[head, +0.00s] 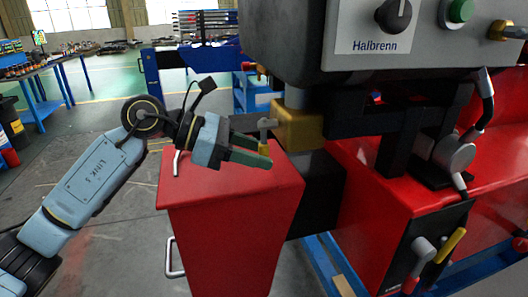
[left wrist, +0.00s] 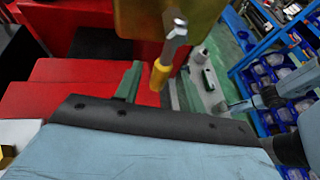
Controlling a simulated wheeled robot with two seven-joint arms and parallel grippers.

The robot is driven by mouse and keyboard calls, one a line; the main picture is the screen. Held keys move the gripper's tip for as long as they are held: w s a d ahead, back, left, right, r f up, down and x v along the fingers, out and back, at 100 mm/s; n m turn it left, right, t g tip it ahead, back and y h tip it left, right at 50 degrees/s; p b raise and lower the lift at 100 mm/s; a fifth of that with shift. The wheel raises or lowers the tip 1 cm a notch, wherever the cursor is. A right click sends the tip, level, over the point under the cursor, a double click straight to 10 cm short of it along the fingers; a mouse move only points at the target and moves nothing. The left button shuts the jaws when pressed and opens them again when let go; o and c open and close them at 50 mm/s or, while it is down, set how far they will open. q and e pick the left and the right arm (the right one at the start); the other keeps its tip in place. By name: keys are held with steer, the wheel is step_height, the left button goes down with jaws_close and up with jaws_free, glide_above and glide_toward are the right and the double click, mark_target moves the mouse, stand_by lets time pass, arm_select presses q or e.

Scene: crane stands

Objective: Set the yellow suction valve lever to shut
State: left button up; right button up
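The suction valve lever has a grey metal shank and a yellow grip (left wrist: 160,74). In the head view the yellow grip (head: 264,149) hangs down beside a brass-coloured valve block (head: 300,128). The block also fills the top of the left wrist view (left wrist: 150,20). My left gripper (head: 250,152) is open, with its green fingers at the grip's height. In the left wrist view the yellow grip shows between the two fingertips (left wrist: 158,85), with a gap on the left; contact on the right is unclear. My right gripper is out of view.
A red cabinet (head: 230,190) stands just below my left gripper. A grey control box (head: 370,50) with a black knob overhangs on the right. Other levers, one with a yellow handle (head: 450,246), sit on a black panel at lower right. Open floor lies to the left.

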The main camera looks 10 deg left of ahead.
arm_select(q)
steer(key=shift+x, duration=0.9)
steer(key=shift+c, duration=0.3)
jaws_close()
